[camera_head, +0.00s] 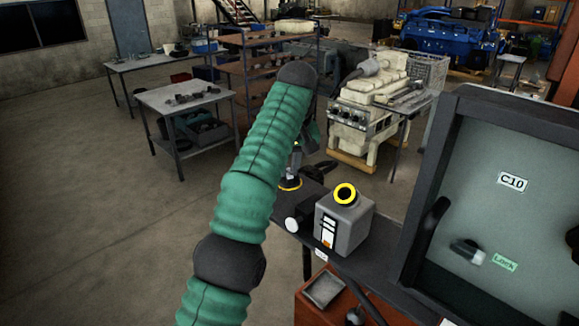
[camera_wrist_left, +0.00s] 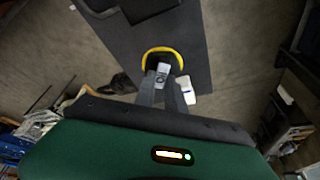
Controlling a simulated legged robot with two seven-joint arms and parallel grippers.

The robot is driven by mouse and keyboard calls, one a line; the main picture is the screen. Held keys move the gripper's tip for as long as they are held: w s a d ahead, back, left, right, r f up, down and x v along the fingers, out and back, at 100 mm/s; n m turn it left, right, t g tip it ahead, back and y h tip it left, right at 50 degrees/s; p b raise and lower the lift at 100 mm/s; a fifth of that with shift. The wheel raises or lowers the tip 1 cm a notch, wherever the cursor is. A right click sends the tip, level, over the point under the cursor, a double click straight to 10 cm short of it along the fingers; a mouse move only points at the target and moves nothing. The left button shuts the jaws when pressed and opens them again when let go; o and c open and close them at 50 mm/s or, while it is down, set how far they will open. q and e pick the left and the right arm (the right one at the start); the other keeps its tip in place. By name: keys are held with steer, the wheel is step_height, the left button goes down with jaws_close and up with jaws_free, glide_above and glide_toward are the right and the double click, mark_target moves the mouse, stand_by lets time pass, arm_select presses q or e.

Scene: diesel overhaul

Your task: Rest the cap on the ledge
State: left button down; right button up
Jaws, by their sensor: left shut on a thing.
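The cap (camera_head: 290,184), dark with a yellow rim, is at the far end of the dark ledge (camera_head: 374,249). My left gripper (camera_head: 295,163) is above it, partly hidden by my green arm. In the left wrist view, the two fingers (camera_wrist_left: 167,84) are shut on the cap's grey middle, and its yellow rim (camera_wrist_left: 163,50) shows against the dark ledge (camera_wrist_left: 195,37). I cannot tell whether the cap touches the ledge. My right gripper is not in view.
A grey box (camera_head: 349,229) with a yellow-ringed opening stands on the ledge, nearer than the cap. A black part with a white round end (camera_head: 292,224) is beside it. A panel marked C10 (camera_head: 500,220) rises at right. Open floor lies left.

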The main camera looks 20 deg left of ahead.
arm_select(q)
steer(key=shift+f+b, duration=1.65)
steer(key=shift+f, duration=0.25)
steer(key=c, duration=1.3)
jaws_free()
